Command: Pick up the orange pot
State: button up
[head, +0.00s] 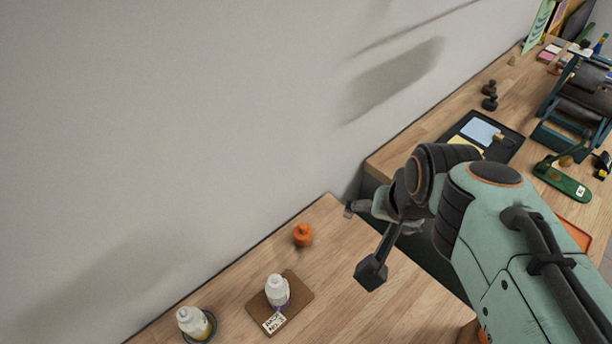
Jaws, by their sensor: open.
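The orange pot (303,235) is small and round with a narrower top. It stands upright on the wooden table (345,265), close to the wall. My gripper (359,241) is to the right of the pot in the head view, with its fingers spread apart. It is open and holds nothing. One dark finger reaches down over the table and the other points left towards the wall. The pot is fully in view and apart from the gripper.
A white bottle (277,289) stands on a brown board (296,297) with a label card (274,322). A second bench at right carries a black tray (507,147), a green tool (562,181) and a press-like machine (585,100).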

jog(key=w+a+f, duration=0.2)
jog(key=w, duration=0.7)
jog(key=g, duration=0.2)
send_over(303, 234)
jog(key=w+d, duration=0.2)
jog(key=w, duration=0.1)
jog(key=s+d+f+x, duration=0.1)
jog(key=s+x, duration=0.2)
jog(key=x, duration=1.2)
jog(key=shift+n+g+h, duration=0.3)
jog(key=shift+n+g, duration=0.2)
jog(key=shift+n, duration=0.1)
jog(key=s+a+f, duration=0.1)
jog(key=s+f, duration=0.1)
jog(key=f, duration=0.1)
jog(key=s+a+f, duration=0.1)
jog(key=f, duration=0.1)
jog(key=shift+a+f, duration=0.25)
jog(key=shift+a, duration=0.05)
jog(key=f, duration=0.4)
jog(key=shift+w+f, duration=0.3)
jog(key=shift+f, duration=0.05)
jog(key=shift+w+f, duration=0.1)
jog(key=shift+f, duration=0.55)
jog(key=shift+c, duration=0.3)
jog(key=c, duration=1.3)
